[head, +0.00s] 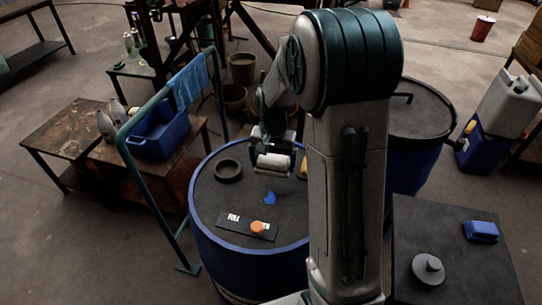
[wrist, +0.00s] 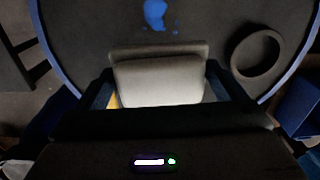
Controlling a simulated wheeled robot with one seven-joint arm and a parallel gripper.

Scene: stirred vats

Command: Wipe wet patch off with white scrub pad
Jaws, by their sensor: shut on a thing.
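My gripper (head: 273,150) is shut on the white scrub pad (head: 273,161) and holds it over the dark top of a blue-rimmed vat (head: 215,200). In the wrist view the pale pad (wrist: 158,82) spans the space between my two fingers (wrist: 162,90). The wet patch (head: 269,198) is a small bright blue splash on the vat top, nearer the head camera than the pad. In the wrist view the blue patch (wrist: 155,13) lies beyond the pad's edge, with small drops beside it. I cannot tell whether the pad touches the top.
A black ring (head: 228,170) lies on the vat top left of the pad. A black "FULL" plate (head: 232,225) with an orange cap (head: 257,227) lies near the front. A yellow block (head: 303,168) is partly hidden by my arm. A teal rail (head: 150,190) stands left.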

